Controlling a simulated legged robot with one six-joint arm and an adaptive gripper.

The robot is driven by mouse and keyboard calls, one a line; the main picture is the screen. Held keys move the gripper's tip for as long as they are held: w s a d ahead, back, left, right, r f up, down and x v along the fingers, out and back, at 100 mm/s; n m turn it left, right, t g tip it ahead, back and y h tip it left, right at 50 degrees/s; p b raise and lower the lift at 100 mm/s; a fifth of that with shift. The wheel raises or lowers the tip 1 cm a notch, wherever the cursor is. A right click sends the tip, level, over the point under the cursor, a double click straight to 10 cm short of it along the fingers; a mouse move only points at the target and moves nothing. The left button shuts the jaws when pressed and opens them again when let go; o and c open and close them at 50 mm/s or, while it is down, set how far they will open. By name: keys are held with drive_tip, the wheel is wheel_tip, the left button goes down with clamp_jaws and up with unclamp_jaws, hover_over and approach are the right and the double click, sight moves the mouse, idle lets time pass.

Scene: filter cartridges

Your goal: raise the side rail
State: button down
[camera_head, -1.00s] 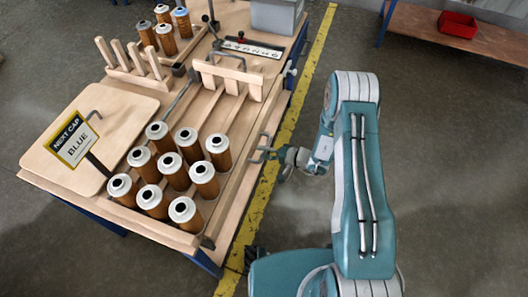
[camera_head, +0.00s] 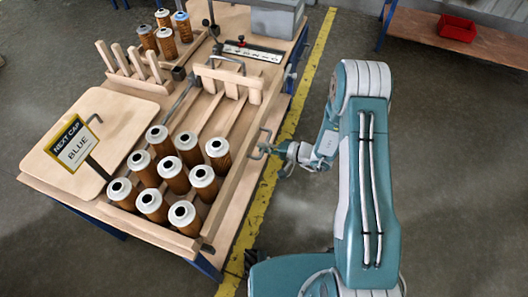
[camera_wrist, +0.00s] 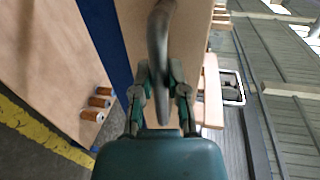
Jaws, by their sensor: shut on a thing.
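The side rail (camera_head: 236,182) is a long, light wooden board along the right edge of the workbench, beside the cartridge lanes. It looks tilted slightly up from the bench edge. A grey bar handle (camera_head: 263,140) sticks out from its outer face. My gripper (camera_head: 284,150) reaches in from the right and is shut on this handle. In the wrist view the curved grey handle (camera_wrist: 159,35) passes between the two fingers of my gripper (camera_wrist: 161,78), with light wood behind it.
Several white-topped brown cartridges (camera_head: 172,173) stand in the lanes left of the rail. A "NEXT CAP BLUE" sign (camera_head: 73,144) stands on a board at left. A wooden gate (camera_head: 229,80) crosses the lanes' far end.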

drive_tip(key=shift+r, duration=0.2)
drive_tip(key=c, duration=0.6)
unclamp_jaws()
drive_tip(key=shift+c, duration=0.2)
drive_tip(key=shift+d, duration=0.25)
drive_tip(key=v, duration=1.1)
drive_tip(key=shift+d, duration=0.2)
drive_tip(key=shift+s, duration=0.1)
